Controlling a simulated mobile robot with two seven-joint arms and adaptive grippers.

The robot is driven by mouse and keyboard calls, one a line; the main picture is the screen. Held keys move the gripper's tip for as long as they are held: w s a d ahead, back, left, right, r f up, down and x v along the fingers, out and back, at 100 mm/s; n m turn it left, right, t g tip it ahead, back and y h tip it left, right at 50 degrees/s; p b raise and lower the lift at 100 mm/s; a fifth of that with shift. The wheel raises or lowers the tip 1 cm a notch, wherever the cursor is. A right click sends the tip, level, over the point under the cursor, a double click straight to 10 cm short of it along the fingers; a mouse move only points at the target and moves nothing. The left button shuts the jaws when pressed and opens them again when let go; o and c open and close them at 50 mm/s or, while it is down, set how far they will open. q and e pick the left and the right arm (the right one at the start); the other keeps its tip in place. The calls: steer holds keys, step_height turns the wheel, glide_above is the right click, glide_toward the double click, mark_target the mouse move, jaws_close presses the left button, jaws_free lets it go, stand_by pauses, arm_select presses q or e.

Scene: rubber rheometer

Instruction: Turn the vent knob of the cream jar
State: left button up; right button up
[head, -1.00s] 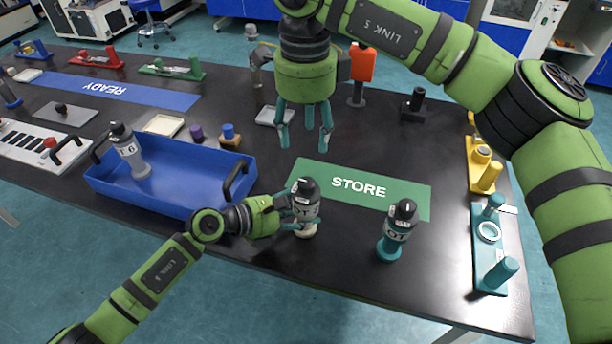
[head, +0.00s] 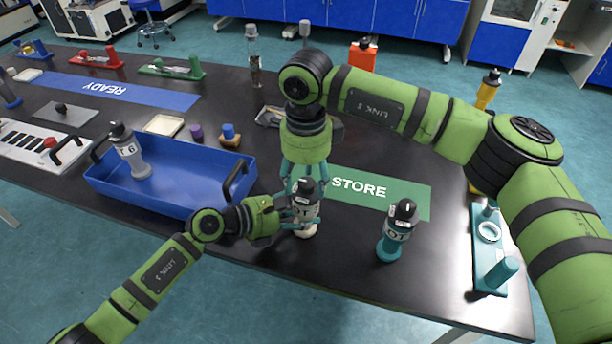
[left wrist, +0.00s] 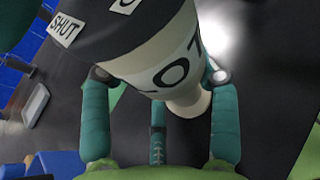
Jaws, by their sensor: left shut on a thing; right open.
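The cream jar (head: 306,222) stands upright on the black table, in front of the green STORE mat. It has a dark top (head: 304,187) and a label. In the left wrist view the cream jar (left wrist: 190,62) fills the upper middle, with a SHUT tag on its dark cap (left wrist: 100,32). My left gripper (head: 293,212) is shut on the jar's body from the left. My right gripper (head: 303,178) points down over the jar's top, its fingers open around or just above it. Whether they touch the top, I cannot tell; the knob itself is mostly hidden.
A teal jar (head: 396,236) stands to the right of the cream jar. A blue tray (head: 180,200) holding a grey jar (head: 130,152) lies to the left. The green STORE mat (head: 400,196) is behind, and a teal fixture (head: 484,262) is at the right edge.

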mark_target(306, 182)
jaws_close()
arm_select(q)
steer(key=shift+d, duration=0.1)
arm_select(e)
steer(key=shift+m, duration=0.4)
jaws_free()
steer(key=shift+r, duration=0.1)
step_height(306, 182, up, 12)
stand_by(0.3)
